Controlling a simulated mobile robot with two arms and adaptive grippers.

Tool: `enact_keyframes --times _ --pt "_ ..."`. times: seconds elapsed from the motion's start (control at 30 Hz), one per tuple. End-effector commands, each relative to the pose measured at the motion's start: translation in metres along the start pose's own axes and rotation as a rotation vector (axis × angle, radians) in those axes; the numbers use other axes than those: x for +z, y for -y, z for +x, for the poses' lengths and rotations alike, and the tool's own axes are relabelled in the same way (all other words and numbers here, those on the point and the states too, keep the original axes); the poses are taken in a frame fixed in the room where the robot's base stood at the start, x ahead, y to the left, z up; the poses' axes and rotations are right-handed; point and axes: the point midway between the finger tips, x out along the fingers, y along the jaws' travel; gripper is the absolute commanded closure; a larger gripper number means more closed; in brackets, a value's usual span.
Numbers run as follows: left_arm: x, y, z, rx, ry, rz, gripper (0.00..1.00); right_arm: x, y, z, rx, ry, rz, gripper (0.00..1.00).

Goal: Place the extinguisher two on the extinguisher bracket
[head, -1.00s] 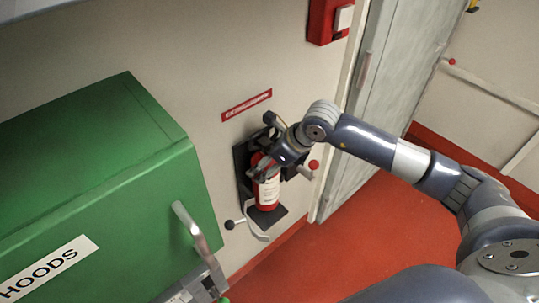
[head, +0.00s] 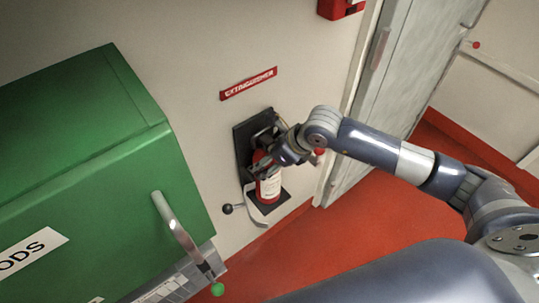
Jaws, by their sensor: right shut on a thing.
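The red extinguisher (head: 268,188) with a white label stands upright at the black extinguisher bracket (head: 243,143) on the wall. Its base is at the bracket's lower shelf; I cannot tell if it rests fully on it. My right gripper (head: 264,167) is shut on the extinguisher's upper part, and my wrist hides its top. A pale curved strap or lever with a black knob (head: 227,209) is swung out at the bracket's lower front. My left gripper is not in view.
A red EXTINGUISHER sign (head: 248,83) is on the wall above the bracket. A green cabinet (head: 90,150) with a metal handle (head: 177,229) stands at the left. A red wall box (head: 340,8) and a grey door (head: 420,75) are to the right. The red floor (head: 340,235) is clear.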

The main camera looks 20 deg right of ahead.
Motion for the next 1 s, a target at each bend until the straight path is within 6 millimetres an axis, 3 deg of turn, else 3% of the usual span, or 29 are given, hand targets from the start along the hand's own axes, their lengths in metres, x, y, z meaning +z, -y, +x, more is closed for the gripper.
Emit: enact_keyframes --times 0.03,0.07,0.13,0.3,0.63,0.77,1.0 --pt "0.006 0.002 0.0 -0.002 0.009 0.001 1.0 0.005 0.002 -0.003 -0.004 0.014 -0.002 1.0" --pt "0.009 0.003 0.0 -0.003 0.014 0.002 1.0 0.0 0.001 0.0 -0.002 0.0 0.0 0.31" --pt "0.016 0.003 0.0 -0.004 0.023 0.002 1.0 0.0 0.001 0.0 -0.003 0.0 0.0 0.16" --pt "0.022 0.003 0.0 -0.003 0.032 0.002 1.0 0.0 0.002 0.0 -0.003 0.001 0.0 0.16" --pt "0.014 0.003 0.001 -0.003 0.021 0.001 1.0 0.001 0.002 -0.008 -0.004 0.002 -0.001 0.16" --pt "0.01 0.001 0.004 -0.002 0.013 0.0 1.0 0.0 0.002 -0.028 -0.006 0.002 -0.004 0.16" --pt "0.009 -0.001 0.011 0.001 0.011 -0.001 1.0 0.0 0.002 -0.08 -0.007 0.003 -0.003 0.16"
